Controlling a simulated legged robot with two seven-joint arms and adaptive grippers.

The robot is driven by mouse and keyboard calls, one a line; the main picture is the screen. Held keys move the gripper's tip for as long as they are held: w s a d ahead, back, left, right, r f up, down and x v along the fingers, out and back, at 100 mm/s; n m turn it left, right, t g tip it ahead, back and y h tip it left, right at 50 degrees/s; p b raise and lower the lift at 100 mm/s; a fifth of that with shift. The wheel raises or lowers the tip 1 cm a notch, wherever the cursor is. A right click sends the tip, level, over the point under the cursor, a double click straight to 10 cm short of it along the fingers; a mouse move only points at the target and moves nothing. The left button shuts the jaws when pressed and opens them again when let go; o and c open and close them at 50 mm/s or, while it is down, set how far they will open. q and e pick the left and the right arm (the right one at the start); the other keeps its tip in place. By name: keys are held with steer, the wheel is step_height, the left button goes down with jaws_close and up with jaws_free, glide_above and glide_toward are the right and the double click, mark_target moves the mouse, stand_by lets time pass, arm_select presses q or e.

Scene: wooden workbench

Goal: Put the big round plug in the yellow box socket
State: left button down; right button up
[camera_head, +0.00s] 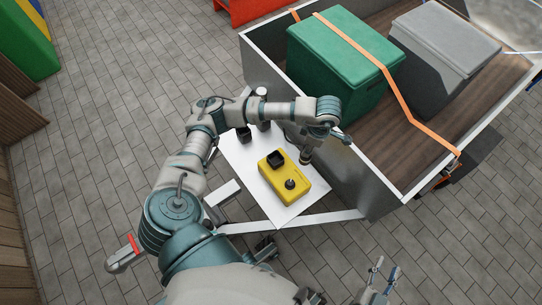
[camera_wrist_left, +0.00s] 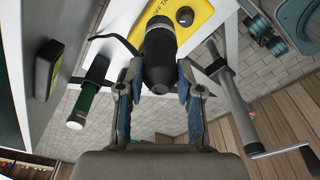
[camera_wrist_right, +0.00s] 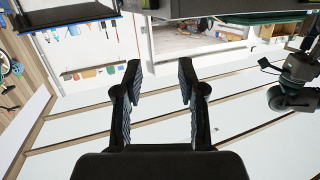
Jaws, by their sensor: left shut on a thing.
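The yellow box (camera_head: 312,184) lies on a white table (camera_head: 247,167). A square black part and a round black knob stand up from its top. My left gripper (camera_head: 307,152) is over the box's far right edge. In the left wrist view, my left gripper (camera_wrist_left: 157,88) is shut on a thick black round plug (camera_wrist_left: 159,48). The plug's far end overlaps the yellow box (camera_wrist_left: 203,14) in that view; whether they touch is unclear. My right gripper (camera_head: 378,282) is open and empty, low at the right, away from the box; its fingers are apart in the right wrist view (camera_wrist_right: 158,82).
Dark cylinders (camera_head: 243,134) stand at the table's far left. A green-and-black cylinder (camera_wrist_left: 90,92) shows in the left wrist view. A cart (camera_head: 372,183) with a green crate (camera_head: 335,75) and a grey crate (camera_head: 432,75) borders the table's right. Paved floor lies open around.

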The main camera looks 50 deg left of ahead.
arm_select(q)
steer(key=s+a+f+n+h+p, duration=0.1)
steer(key=s+a+f+n+p, duration=0.15)
steer(key=a+n, duration=0.6)
steer(key=s+a+f+n+h+p, duration=0.1)
steer(key=s+a+n+p, duration=0.15)
steer(key=n, duration=1.05)
arm_select(e)
steer(key=s+d+f+g+h, duration=0.2)
steer(key=s+d+f+g, duration=0.1)
steer(key=s+f+g, duration=0.4)
steer(key=s+d+f+g+h, duration=0.1)
steer(key=s+d+f+g, duration=0.15)
steer(key=s+g, duration=0.4)
arm_select(q)
step_height(320, 180, down, 9)
steer(key=b, duration=0.2)
steer(key=shift+w+f, duration=0.2)
steer(key=shift+w, duration=0.15)
arm_select(e)
steer(key=w+a+r+t+y, duration=0.1)
steer(key=w+a+r+t, duration=0.1)
steer(key=w+t, duration=0.4)
steer(key=shift+a, duration=0.3)
arm_select(q)
steer(key=shift+f+n, duration=0.1)
steer(key=shift+n, duration=0.15)
arm_select(e)
steer(key=shift+w, duration=0.1)
